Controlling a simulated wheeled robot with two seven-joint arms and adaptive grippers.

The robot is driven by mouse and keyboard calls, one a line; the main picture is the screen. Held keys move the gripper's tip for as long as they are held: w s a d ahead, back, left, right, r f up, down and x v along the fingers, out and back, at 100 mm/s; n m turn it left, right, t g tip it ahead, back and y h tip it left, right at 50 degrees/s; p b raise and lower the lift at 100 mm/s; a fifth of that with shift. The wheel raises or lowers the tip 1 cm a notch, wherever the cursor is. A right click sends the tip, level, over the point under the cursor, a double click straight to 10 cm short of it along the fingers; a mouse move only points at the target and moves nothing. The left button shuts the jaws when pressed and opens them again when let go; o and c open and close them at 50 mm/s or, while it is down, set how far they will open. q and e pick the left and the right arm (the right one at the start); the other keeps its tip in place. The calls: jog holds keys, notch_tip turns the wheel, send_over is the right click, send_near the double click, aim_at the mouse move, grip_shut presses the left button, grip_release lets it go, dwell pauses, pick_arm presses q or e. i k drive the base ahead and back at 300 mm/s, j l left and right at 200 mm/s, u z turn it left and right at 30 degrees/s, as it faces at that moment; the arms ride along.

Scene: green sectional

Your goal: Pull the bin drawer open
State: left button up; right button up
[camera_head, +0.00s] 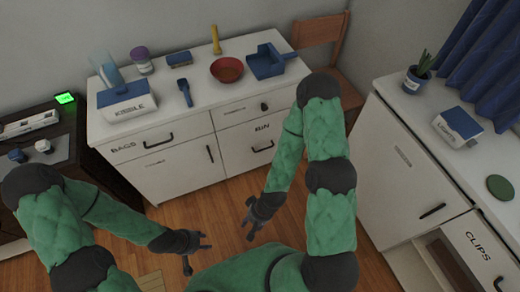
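The bin drawer (245,151), a white front labelled BIN with a dark bar handle (263,147), is at the lower right of the white cabinet and appears shut, flush with the fronts around it. My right gripper (249,229) hangs above the wooden floor in front of the cabinet, apart from the handle; its fingers look spread and empty. My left gripper (198,254) is lower and further left, also away from the cabinet, with fingers apart and nothing between them.
The white cabinet top (205,75) holds a kibble box (127,104), a red bowl (227,69) and a blue dustpan (266,62). A wooden chair (320,32) stands behind right. Another white cabinet (395,175) is at right, its CLIPS drawer (478,246) apparently pulled out. Floor (222,205) before the bin drawer is clear.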

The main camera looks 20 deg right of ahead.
aim_at(245, 147)
jog(key=z, duration=0.7)
jog(key=i+l+z, duration=0.1)
jog(key=l+z, duration=0.15)
jog(key=z, duration=0.25)
jog(key=i+l+z, duration=0.15)
jog(key=z, duration=0.3)
